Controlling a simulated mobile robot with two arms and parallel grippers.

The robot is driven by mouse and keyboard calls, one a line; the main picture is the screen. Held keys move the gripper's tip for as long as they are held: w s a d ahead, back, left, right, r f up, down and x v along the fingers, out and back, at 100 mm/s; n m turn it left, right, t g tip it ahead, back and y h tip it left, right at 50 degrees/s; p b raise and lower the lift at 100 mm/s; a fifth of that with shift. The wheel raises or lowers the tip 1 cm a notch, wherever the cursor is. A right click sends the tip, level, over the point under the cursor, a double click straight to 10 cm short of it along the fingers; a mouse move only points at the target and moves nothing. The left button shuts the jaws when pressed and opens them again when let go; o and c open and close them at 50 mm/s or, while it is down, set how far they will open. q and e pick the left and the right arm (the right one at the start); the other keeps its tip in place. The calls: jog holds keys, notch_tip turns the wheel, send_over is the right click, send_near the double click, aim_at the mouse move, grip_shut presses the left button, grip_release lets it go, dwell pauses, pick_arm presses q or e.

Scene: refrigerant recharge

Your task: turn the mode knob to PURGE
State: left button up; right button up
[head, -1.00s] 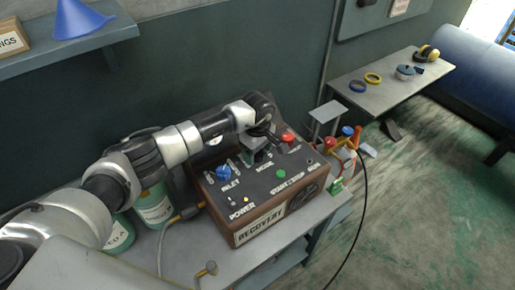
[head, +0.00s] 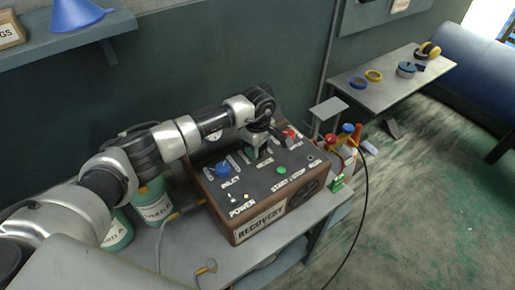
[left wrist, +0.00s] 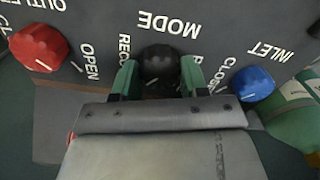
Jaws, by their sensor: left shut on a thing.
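The recovery machine (head: 262,196) is a brown box with a dark sloped panel, on a grey bench. In the left wrist view its black round mode knob (left wrist: 159,64) sits beside the upside-down MODE label. My left gripper (left wrist: 158,78) has its green fingertips on either side of the knob and is shut on it. A small pale mark shows low on the knob, but I cannot tell its setting. The labels around the knob are partly covered by the fingers. In the head view my left gripper (head: 262,150) hides the knob. My right gripper is not in view.
A blue inlet knob (head: 222,169) and a red knob (left wrist: 39,47) flank the mode knob. A green button (head: 282,170) is on the panel. Green cylinders (head: 154,205) stand left of the box. A manifold with a black hose (head: 362,190) is at right.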

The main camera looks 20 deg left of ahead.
pick_arm(q)
jog(key=n+b, duration=0.2)
jog(key=n, duration=0.1)
jog(key=shift+f+b, duration=0.15)
jog(key=shift+b, duration=0.2)
jog(key=n+b, duration=0.3)
jog(key=n, duration=0.2)
jog(key=n+b, duration=0.2)
jog(key=n, duration=0.2)
jog(key=shift+r+n+b, duration=0.15)
jog(key=shift+n+b, duration=0.35)
jog(key=shift+n, duration=0.6)
jog(key=shift+r+n+b, duration=0.1)
jog(key=shift+n+b, duration=0.35)
jog(key=shift+n, duration=0.65)
jog(key=o, duration=0.9)
